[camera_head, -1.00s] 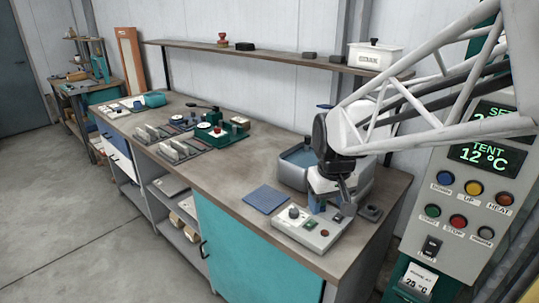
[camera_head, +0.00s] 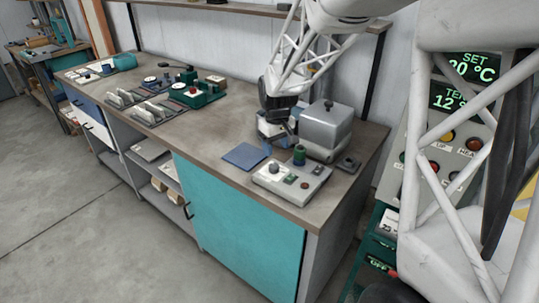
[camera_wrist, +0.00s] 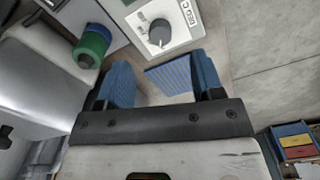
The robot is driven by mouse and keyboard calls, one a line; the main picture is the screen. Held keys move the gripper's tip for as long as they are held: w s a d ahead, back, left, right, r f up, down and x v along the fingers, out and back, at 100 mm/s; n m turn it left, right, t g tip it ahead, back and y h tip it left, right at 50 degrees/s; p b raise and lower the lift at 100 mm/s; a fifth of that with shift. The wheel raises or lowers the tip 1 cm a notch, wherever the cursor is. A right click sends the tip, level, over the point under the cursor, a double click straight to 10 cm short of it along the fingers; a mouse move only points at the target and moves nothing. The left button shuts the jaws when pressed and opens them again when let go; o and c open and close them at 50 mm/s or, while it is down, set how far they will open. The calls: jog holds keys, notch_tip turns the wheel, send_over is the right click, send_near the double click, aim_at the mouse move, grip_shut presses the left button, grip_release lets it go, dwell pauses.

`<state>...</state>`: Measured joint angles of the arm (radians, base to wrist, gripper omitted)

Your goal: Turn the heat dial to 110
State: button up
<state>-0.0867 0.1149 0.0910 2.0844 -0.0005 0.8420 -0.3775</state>
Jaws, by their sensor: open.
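The heat dial (camera_wrist: 158,32) is a dark round knob with a white pointer mark on a pale control box (camera_wrist: 140,14), beside a small plate that seems to read "DEG C". In the head view the dial (camera_head: 274,168) is on the left part of the control box (camera_head: 291,187). My gripper (camera_wrist: 160,82) is open, its two blue fingers apart with nothing between them. The dial lies just beyond the fingertips in the wrist view and is not gripped. In the head view my gripper (camera_head: 269,138) is behind the dial, partly hidden; the dial's exact reading is unclear.
A green and blue cylinder (camera_head: 299,155) stands close by, also in the wrist view (camera_wrist: 92,46). A grey metal box (camera_head: 328,132) is behind it. A blue mat (camera_head: 245,156) lies left on the bench (camera_head: 200,155). My arm partly covers the wall panel's readouts (camera_head: 473,68).

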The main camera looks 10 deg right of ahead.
aim_at(274, 166)
jog(key=shift+w+a+f, duration=0.2)
jog(key=shift+w+f, duration=0.45)
jog(key=shift+w, duration=0.05)
jog(key=shift+f, duration=3.85)
jog(key=shift+c, duration=0.4)
jog(key=c, duration=0.8)
jog(key=shift+c, duration=0.2)
